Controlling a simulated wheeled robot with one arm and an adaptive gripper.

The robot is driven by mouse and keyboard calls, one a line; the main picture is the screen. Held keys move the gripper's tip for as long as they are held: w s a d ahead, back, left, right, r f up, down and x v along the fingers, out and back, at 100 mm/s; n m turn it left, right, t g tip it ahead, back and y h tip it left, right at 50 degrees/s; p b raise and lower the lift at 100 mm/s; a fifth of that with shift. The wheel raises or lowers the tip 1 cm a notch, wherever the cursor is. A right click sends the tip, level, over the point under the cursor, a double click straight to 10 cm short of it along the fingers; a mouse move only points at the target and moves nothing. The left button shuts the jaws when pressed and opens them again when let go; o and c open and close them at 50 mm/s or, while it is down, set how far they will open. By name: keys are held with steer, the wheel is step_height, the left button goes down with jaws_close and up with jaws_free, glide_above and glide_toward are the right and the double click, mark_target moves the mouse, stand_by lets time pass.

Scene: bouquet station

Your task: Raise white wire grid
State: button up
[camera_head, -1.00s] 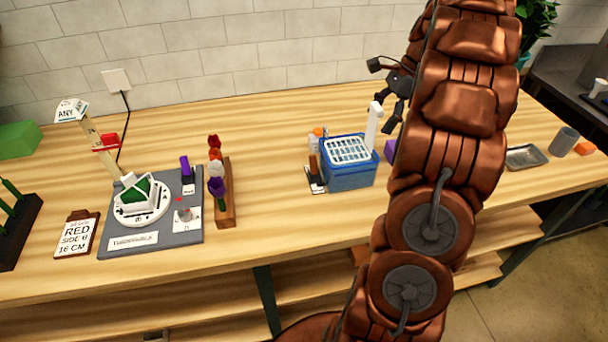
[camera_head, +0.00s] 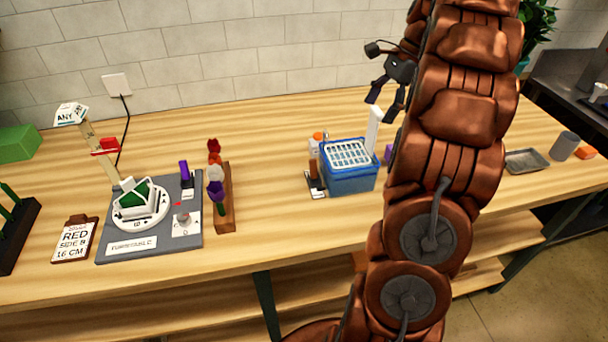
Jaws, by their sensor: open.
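The white wire grid (camera_head: 348,155) lies flat over the top of a blue bin (camera_head: 350,180) on the wooden table. A white upright post (camera_head: 374,128) stands at the bin's right back corner. My gripper (camera_head: 383,103) is open and empty, above and behind the bin to the right, apart from the grid. My copper-coloured arm hides the table just right of the bin.
A holder with a brown-handled tool (camera_head: 314,178) and an orange-capped bottle (camera_head: 318,137) stand close left of the bin. A wooden flower rack (camera_head: 227,205) and a grey turntable board (camera_head: 150,240) are further left. A purple block (camera_head: 389,153) sits right of the bin. The table between rack and bin is clear.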

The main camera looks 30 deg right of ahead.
steer(key=s+a+n+g+p, duration=0.1)
steer(key=s+a+n, duration=0.2)
steer(key=a, duration=0.6)
steer(key=s+a+n+g+h+p, duration=0.1)
steer(key=s+a+n, duration=0.3)
steer(key=a, duration=0.5)
steer(key=s+a+r+n+h+p, duration=0.1)
steer(key=s+a+n, duration=0.3)
steer(key=a, duration=0.6)
steer(key=shift+s+n+g+p, duration=0.2)
steer(key=shift+n+g+p, duration=0.2)
steer(key=shift+n+p, duration=0.7)
steer(key=shift+s+a+r, duration=0.1)
steer(key=s+a+f+n+h, duration=0.1)
steer(key=s+a+f+n, duration=0.1)
steer(key=s, duration=0.4)
steer(key=s+a+f+n+h, duration=0.1)
steer(key=s+a+f+n, duration=0.1)
steer(key=s+n, duration=0.3)
steer(key=shift+s+a+f+n, duration=0.25)
steer(key=shift+s+f, duration=0.2)
steer(key=shift+f, duration=0.45)
